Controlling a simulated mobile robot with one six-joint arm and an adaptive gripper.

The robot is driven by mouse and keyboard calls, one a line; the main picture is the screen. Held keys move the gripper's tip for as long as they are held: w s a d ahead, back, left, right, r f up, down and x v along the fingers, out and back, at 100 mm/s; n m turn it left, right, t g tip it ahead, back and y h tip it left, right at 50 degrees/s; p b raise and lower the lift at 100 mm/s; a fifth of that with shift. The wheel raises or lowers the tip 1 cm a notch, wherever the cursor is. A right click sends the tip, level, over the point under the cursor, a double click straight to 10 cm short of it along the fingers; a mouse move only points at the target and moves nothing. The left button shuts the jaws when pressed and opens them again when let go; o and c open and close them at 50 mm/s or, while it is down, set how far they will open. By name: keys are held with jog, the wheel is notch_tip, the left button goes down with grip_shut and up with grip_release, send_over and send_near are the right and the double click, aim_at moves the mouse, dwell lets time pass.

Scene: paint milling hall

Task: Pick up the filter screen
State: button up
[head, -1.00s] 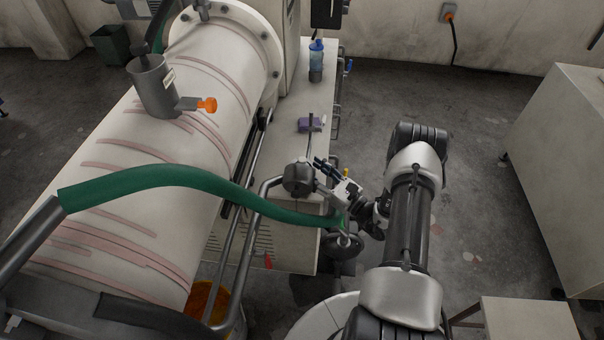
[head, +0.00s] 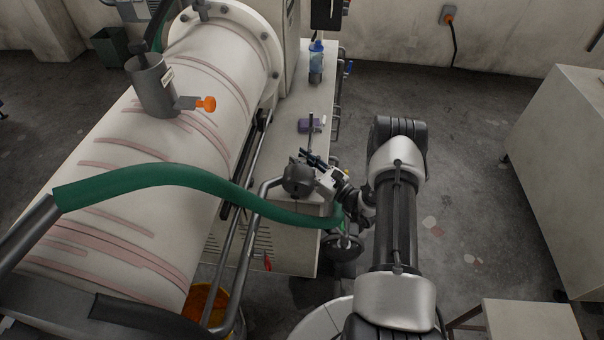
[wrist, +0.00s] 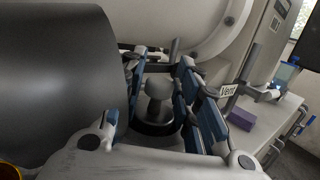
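My gripper (head: 312,160) reaches left over the bench beside the big cylinder in the head view. In the wrist view its two blue-and-black fingers (wrist: 168,95) stand apart, and they are open. A grey knob on a dark round base (wrist: 158,103) shows between and beyond the fingers; I cannot tell whether it belongs to the filter screen. No contact with it can be made out. A dark round housing (head: 297,178) on the bent pipe is close to the gripper, and a large dark cylinder fills the left of the wrist view. No screen mesh is visible.
A green hose (head: 160,175) crosses in front of the large pale mill cylinder (head: 190,75). A purple block (head: 308,124) and a blue-capped bottle (head: 316,62) stand on the bench (head: 275,155). A thin upright rod is near the block.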

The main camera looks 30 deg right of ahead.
grip_shut()
dwell(0.6)
